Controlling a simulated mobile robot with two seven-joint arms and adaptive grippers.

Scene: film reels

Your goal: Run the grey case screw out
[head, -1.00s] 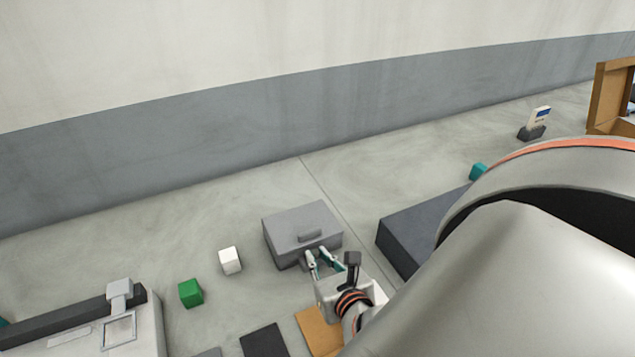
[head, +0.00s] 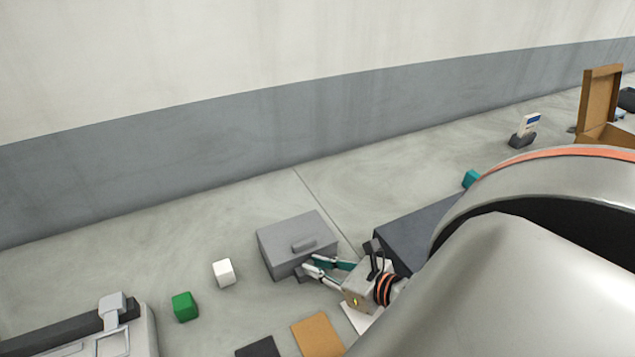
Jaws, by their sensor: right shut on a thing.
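The grey case (head: 285,236) stands on the floor in the middle of the head view, with a raised handle on its lid. My right gripper (head: 308,268) is at the case's front side, its fingers pointing left toward the front face. The fingers are shut on a small part there, apparently the case screw, which the fingers largely hide. The gripper body is rolled over to one side. My left gripper is not in view.
A white cube (head: 223,272) and a green cube (head: 185,307) lie left of the case. A dark block (head: 405,235) stands close to its right. An orange-brown mat (head: 318,335) lies in front. An open brown box (head: 601,105) and a teal cube (head: 471,179) are farther right.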

